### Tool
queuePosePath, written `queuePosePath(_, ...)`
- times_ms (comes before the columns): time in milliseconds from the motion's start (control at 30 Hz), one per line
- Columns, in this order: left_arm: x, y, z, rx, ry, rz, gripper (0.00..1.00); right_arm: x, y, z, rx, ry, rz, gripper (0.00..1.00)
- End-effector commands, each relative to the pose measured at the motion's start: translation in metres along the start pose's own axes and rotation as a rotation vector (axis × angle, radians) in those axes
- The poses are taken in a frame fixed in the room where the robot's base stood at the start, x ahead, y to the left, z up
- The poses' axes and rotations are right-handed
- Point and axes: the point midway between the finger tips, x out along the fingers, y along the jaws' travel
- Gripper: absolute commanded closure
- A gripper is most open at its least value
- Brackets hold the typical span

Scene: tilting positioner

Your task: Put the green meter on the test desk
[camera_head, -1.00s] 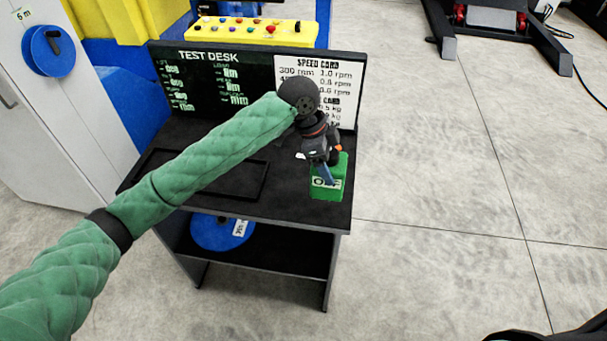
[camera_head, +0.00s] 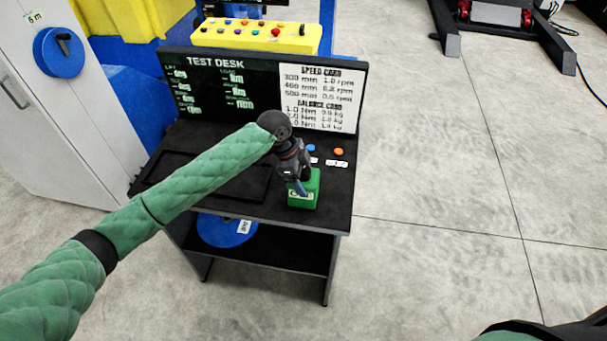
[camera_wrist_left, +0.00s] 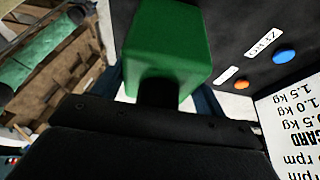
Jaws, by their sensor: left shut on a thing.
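The green meter (camera_head: 305,190) is a small green box with a pale label at the front right of the test desk (camera_head: 335,205), a black-topped bench with a sign board behind. My left gripper (camera_head: 300,180) reaches down onto the meter from above and is shut on it. In the left wrist view the meter (camera_wrist_left: 168,45) fills the upper middle, against the gripper. I cannot tell whether the meter's underside touches the desk top. My right gripper is not in view; only a bit of dark and green arm shows at the lower right.
A blue button (camera_head: 311,148) and an orange button (camera_head: 338,151) with white labels sit on the desk behind the meter. An empty black tray (camera_head: 165,180) lies at left. The sign board (camera_head: 225,85) stands at the back. A blue reel (camera_head: 222,231) is on the shelf below.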

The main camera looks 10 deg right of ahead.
Motion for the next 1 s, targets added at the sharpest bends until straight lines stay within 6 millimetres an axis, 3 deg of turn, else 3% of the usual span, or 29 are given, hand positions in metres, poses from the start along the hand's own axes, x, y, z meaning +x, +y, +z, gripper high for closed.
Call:
queuePosePath(500, 0.0073, 0.0000, 0.0026, 0.000, 0.001, -0.001, 0.77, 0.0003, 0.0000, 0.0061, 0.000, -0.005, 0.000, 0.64)
queuePosePath(533, 0.0071, 0.0001, 0.0026, 0.000, 0.001, -0.001, 0.22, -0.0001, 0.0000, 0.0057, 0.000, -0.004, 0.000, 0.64)
queuePosePath(600, 0.0071, 0.0001, 0.0026, 0.000, 0.001, -0.001, 0.08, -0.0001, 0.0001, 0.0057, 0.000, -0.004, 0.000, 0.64)
queuePosePath(1000, 0.0030, -0.0003, 0.0022, 0.000, 0.000, -0.001, 0.06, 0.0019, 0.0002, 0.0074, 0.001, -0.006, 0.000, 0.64)
